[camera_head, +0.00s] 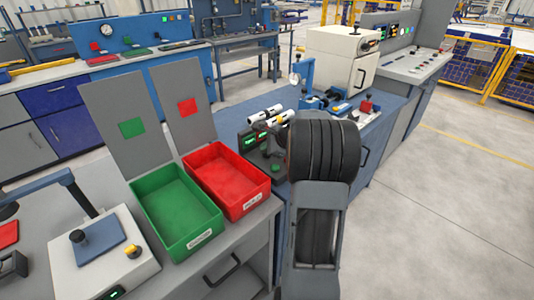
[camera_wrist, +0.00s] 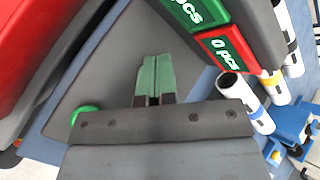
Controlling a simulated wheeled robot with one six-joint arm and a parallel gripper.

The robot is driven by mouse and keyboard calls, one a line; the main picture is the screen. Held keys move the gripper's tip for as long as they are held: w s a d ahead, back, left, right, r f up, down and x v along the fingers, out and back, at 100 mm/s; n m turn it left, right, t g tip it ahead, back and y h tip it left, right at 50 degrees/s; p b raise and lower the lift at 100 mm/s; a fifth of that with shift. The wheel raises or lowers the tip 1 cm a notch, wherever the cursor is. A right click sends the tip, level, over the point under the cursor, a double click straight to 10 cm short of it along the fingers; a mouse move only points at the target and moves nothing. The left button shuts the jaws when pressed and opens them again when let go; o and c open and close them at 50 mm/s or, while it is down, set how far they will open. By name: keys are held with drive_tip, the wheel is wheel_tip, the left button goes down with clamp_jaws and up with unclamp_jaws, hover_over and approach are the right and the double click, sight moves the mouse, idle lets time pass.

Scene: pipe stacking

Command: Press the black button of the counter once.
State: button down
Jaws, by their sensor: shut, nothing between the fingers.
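The counter (camera_wrist: 95,80) is a dark grey unit with a sloping face. It carries a green display (camera_wrist: 195,12) and a red display (camera_wrist: 225,48) reading "0 pcs" in the wrist view. A round green button (camera_wrist: 85,115) is on its face at the left. My gripper (camera_wrist: 155,62) has green fingertips held together with nothing between them, over the grey face below the displays. No black button can be made out in the wrist view; the gripper covers part of the face. The counter also shows in the head view (camera_head: 250,142), partly behind my arm.
A red bin (camera_head: 225,180) and a green bin (camera_head: 176,210) stand left of the counter. White pipes with dark bands (camera_wrist: 240,92) lie right of the displays, close to my gripper. A blue fixture (camera_wrist: 292,128) is beyond them. Open floor lies at the right.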

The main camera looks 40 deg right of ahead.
drive_tip(key=shift+r+p, duration=0.75)
drive_tip(key=shift+r, duration=0.15)
drive_tip(key=shift+r, duration=0.1)
wheel_tip(320, 180, up, 5)
drive_tip(key=p, duration=0.4)
idle(0.8)
